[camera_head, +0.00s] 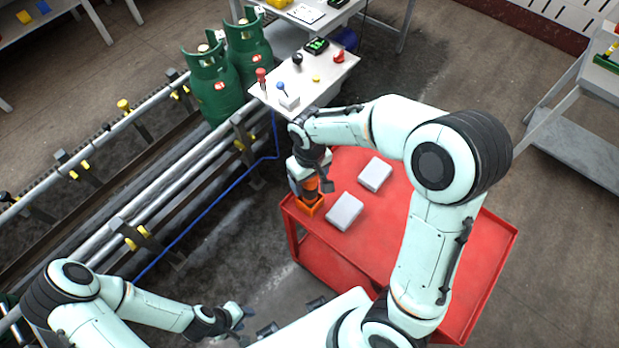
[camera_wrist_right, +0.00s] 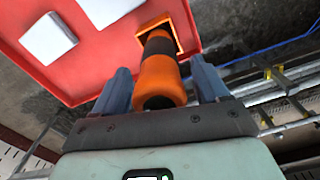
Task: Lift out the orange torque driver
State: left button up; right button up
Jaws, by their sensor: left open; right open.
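The orange torque driver (camera_wrist_right: 159,80) has a dark middle band and stands in an orange square holder (camera_head: 310,205) at the corner of the red cart (camera_head: 440,225). In the right wrist view it lies between the two fingers of my right gripper (camera_wrist_right: 160,90), with a gap on each side. In the head view the right gripper (camera_head: 318,186) is over the holder and partly hides the driver. My right gripper is open around the driver. My left gripper (camera_head: 250,320) is open and empty at the lower left, away from the cart.
Two white boxes (camera_head: 344,211) and (camera_head: 375,174) lie on the cart near the holder. A white control stand (camera_head: 310,85) with knobs is behind the cart. Green gas cylinders (camera_head: 212,85) stand on the conveyor at the left. The right part of the cart top looks clear.

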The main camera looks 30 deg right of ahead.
jog(key=shift+f, duration=0.1)
jog(key=c, duration=1.3)
jog(key=o, duration=0.7)
jog(key=c, duration=0.6)
jog(key=shift+w+r+p, duration=0.1)
jog(key=shift+r+p, duration=1.25)
jog(key=shift+r, duration=1.35)
jog(key=shift+c, duration=0.2)
pick_arm(q)
jog(key=w+r, duration=0.4)
jog(key=shift+w+r+t+p, duration=0.25)
jog(key=shift+w+t+p, duration=0.05)
jog(key=shift+w+p, duration=0.1)
pick_arm(e)
jog(key=shift+r, duration=1.1)
